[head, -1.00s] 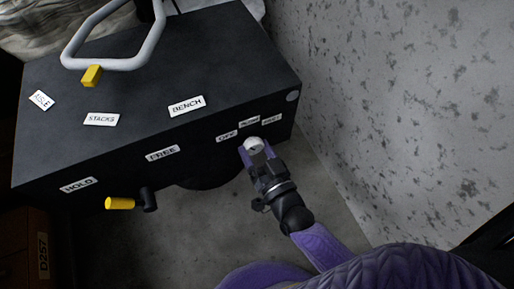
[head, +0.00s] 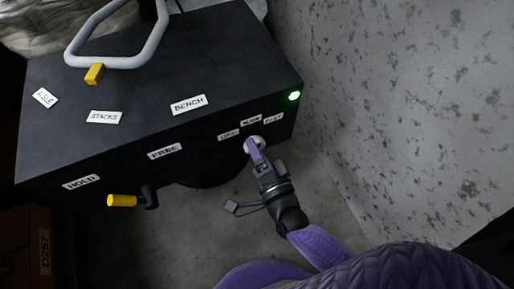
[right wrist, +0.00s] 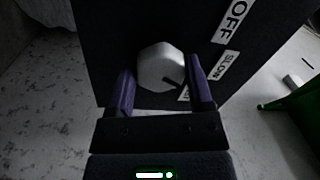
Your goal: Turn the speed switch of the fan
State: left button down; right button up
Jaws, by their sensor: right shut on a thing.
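The fan's speed switch is a white faceted knob (head: 261,141) on the front face of a black box, below small labels (head: 251,121) reading OFF, SLOW and a third one. In the right wrist view the knob (right wrist: 157,64) sits between my purple fingers, with a dark mark at its lower right, towards a partly hidden label. My right gripper (head: 255,150) is shut on the knob and turned about its own axis. A small round light (head: 294,96) on the box glows green. My left gripper is not in view.
The black box (head: 140,85) carries a grey bent handle (head: 117,62) with a yellow block, and labels such as BENCH (head: 188,104). A yellow-tipped lever (head: 123,200) juts out at the front left. A speckled wall (head: 400,100) stands close on the right.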

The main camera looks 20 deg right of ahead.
jog(key=m, duration=0.4)
jog(key=shift+m+h, duration=0.3)
jog(key=shift+m, duration=0.1)
jog(key=shift+a+m, duration=0.1)
jog(key=shift+m, duration=0.2)
